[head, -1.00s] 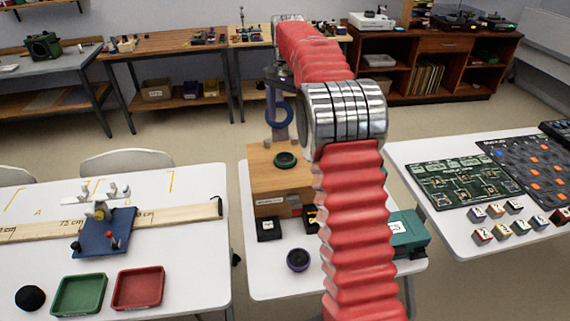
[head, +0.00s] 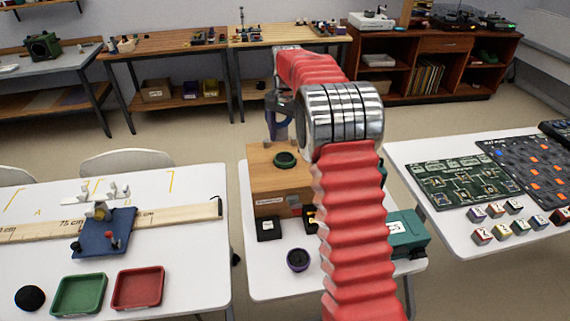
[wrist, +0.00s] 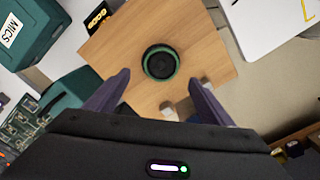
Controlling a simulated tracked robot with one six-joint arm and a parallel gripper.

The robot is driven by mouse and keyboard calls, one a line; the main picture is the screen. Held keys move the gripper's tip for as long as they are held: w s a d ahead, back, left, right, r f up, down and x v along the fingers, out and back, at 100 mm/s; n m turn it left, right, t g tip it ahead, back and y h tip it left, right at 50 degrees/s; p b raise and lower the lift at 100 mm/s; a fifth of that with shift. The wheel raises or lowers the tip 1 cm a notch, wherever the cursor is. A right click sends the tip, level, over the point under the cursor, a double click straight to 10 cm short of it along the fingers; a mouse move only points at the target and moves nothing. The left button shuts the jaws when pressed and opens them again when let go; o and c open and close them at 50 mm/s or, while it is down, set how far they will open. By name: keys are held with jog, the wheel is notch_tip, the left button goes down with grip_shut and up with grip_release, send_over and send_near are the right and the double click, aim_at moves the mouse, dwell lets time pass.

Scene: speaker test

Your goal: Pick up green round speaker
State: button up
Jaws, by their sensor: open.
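The green round speaker (head: 285,160) is a small disc with a dark centre. It lies on top of the wooden box (head: 265,182) on the middle table. In the wrist view the speaker (wrist: 160,62) shows whole, with its green rim around a black cone. My gripper (head: 279,137) is above the box, just behind the speaker in the head view. Its purple fingers (wrist: 160,77) are spread apart and empty in the wrist view. The speaker appears between and beyond the fingertips. There is a gap I cannot measure.
A teal case (head: 407,232) labelled MICS stands at the right of the middle table, partly behind my arm. A purple round speaker (head: 298,260) and a black box (head: 268,228) sit in front of the wooden box. Side tables hold trays (head: 138,288) and circuit boards (head: 462,184).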

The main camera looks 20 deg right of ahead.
aim_at(285, 157)
jog(key=shift+f, duration=0.5)
jog(key=shift+s+a+f, duration=0.1)
jog(key=shift+a+f, duration=0.1)
jog(key=shift+f, duration=1.1)
jog(key=shift+a+f, duration=0.15)
jog(key=shift+f, duration=1.15)
jog(key=shift+c, duration=0.5)
jog(key=c, duration=1.4)
jog(key=shift+r, duration=0.1)
notch_tip(285, 157, up, 10)
